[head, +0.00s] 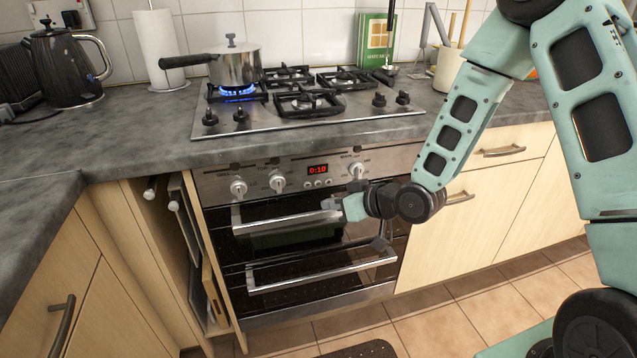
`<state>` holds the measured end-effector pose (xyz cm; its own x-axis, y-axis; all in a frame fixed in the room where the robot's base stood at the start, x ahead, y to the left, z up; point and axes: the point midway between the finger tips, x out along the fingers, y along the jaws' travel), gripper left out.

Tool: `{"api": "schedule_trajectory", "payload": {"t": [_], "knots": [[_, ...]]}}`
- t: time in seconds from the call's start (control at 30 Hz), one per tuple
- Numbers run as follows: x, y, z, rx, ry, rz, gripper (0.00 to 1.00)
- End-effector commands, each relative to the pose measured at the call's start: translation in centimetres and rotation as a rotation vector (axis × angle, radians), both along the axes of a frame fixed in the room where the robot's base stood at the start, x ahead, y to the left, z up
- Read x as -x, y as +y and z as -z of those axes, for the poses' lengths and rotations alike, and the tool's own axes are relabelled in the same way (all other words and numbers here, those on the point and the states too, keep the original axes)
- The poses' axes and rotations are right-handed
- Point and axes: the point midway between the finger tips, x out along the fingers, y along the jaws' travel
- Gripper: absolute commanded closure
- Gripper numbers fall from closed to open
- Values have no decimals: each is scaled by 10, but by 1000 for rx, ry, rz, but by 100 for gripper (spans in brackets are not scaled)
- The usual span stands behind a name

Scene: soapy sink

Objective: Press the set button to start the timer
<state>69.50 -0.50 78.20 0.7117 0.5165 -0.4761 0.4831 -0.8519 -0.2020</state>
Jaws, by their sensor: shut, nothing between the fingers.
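The oven's timer display (317,169) glows red and reads 0:10 in the head view. Small round buttons (318,183) sit in a row just under it; their labels are too small to read, so I cannot tell which is the set button. My gripper (329,204) is shut and empty. Its tips appear just below the buttons, in front of the upper oven door near its handle. I cannot tell whether they touch anything.
Control knobs (277,182) flank the display. The upper door handle (262,226) and lower door handle (320,270) stick out. A saucepan (234,67) sits over a lit blue flame on the hob (330,122). A narrow cupboard (185,235) stands open at left.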

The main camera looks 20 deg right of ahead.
Motion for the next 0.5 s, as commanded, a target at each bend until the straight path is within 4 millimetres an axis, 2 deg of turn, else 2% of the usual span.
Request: {"api": "schedule_trajectory", "payload": {"t": [0.2, 0.5], "knots": [[-30, -1, -1, 0, -1, 0, 100], [-49, -1, 0, -1, 1, 0, 100]]}}
